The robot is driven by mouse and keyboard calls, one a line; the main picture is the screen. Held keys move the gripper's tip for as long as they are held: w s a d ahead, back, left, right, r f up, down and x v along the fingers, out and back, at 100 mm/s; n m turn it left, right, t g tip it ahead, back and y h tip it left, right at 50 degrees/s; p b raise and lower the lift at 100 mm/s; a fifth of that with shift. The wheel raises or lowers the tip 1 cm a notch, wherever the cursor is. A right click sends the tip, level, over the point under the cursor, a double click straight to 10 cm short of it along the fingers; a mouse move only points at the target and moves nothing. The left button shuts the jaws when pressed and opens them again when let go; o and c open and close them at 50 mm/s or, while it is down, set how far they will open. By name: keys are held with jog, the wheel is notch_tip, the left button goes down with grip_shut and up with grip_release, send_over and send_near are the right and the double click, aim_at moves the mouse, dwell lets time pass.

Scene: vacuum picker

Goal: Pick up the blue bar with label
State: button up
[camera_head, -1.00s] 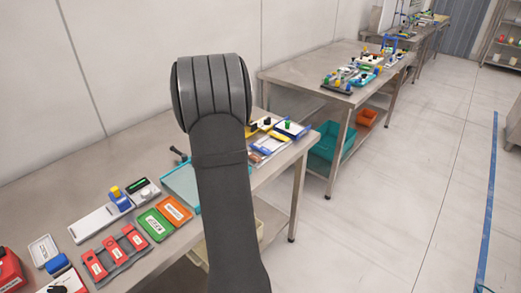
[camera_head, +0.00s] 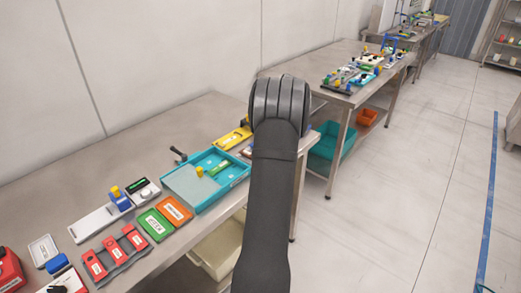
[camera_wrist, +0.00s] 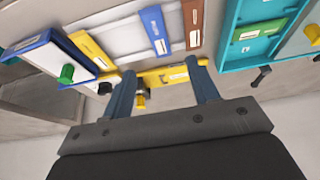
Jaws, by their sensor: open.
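The blue bar with a white label (camera_wrist: 155,29) lies in a pale tray (camera_wrist: 118,38) at the top middle of the wrist view. A yellow bar (camera_wrist: 93,49) is to its left and a brown bar (camera_wrist: 193,24) to its right. My gripper (camera_wrist: 162,68) is open, with its fingers spread apart and apparently nothing held. The blue bar appears beyond the fingertips in the picture, and I cannot tell the height gap. In the head view, my arm hides the gripper and the blue bar.
A yellow holder (camera_wrist: 165,78) shows between the fingers. A blue-edged white tray (camera_wrist: 50,50) with a green knob is at left. A teal tray (camera_head: 222,184) shows beside my arm. Red, green and orange labelled pieces lie nearer on the table. The bench's back strip is clear.

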jog(key=x, duration=0.4)
jog(key=shift+w+a+f, duration=0.1)
jog(key=shift+f, duration=0.2)
jog(key=shift+d+x, duration=0.2)
jog(key=shift+x, duration=2.45)
jog(key=c, duration=1.1)
jog(key=shift+o, duration=0.2)
